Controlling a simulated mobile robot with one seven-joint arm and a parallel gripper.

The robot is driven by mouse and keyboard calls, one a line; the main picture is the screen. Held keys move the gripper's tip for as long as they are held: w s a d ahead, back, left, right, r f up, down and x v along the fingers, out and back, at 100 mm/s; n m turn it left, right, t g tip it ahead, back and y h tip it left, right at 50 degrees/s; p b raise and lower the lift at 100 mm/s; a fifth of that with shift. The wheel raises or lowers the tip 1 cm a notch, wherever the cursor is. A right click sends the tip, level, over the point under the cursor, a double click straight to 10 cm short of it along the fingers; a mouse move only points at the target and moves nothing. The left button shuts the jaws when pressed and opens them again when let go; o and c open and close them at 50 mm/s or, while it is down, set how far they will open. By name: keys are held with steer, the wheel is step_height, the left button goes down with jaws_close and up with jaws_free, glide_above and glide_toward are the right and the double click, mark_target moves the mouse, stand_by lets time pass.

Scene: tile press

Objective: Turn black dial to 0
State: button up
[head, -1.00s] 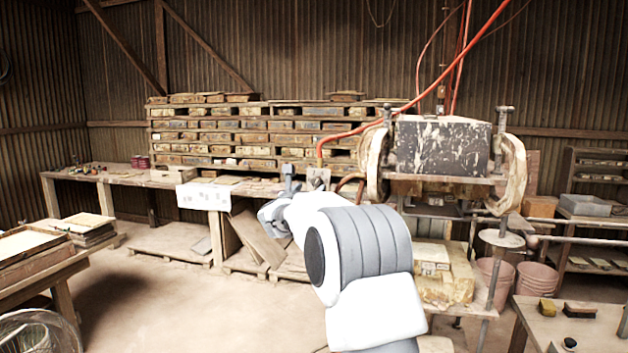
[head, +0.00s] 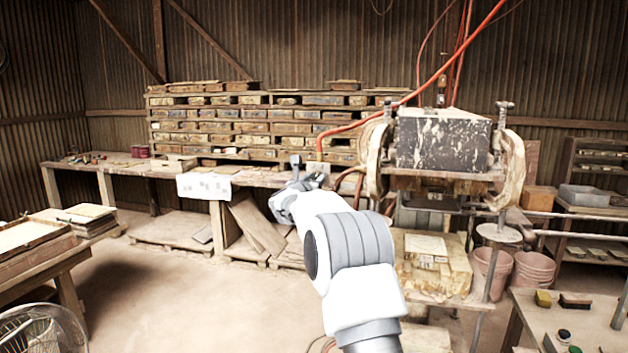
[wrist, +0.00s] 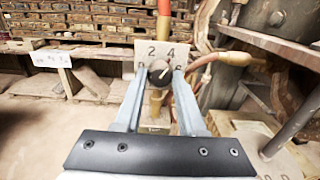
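The black dial (wrist: 159,73) sits on a pale plate (wrist: 148,51) in the wrist view. The numbers 2 and 4 show at the plate's top; lower numbers are partly hidden by my fingers. A light mark on the dial seems to point to the upper right, near the 4. My gripper (wrist: 159,79) is open, with one finger on each side of the dial in this view. I cannot tell whether the fingers touch it. In the head view, my gripper (head: 307,180) is at the bench's right end, and the dial is too small to make out.
A heavy press (head: 443,140) stands right of my arm, with an orange hose (head: 400,103) running near the plate. A workbench (head: 110,165) with stacked wooden trays (head: 230,127) lies behind. A table with frames (head: 40,240) is at left. Open floor (head: 170,295) lies between.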

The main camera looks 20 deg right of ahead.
jaws_close()
steer(key=shift+n, duration=0.4)
steer(key=n, duration=0.4)
steer(key=shift+n, duration=0.4)
steer(key=n+p, duration=0.1)
steer(key=n, duration=0.4)
steer(key=n+p, duration=0.2)
steer(key=n, duration=0.5)
steer(key=shift+p, duration=0.35)
steer(key=n+p, duration=0.3)
steer(key=n, duration=0.3)
steer(key=shift+d+n, duration=0.1)
steer(key=shift+n, duration=0.2)
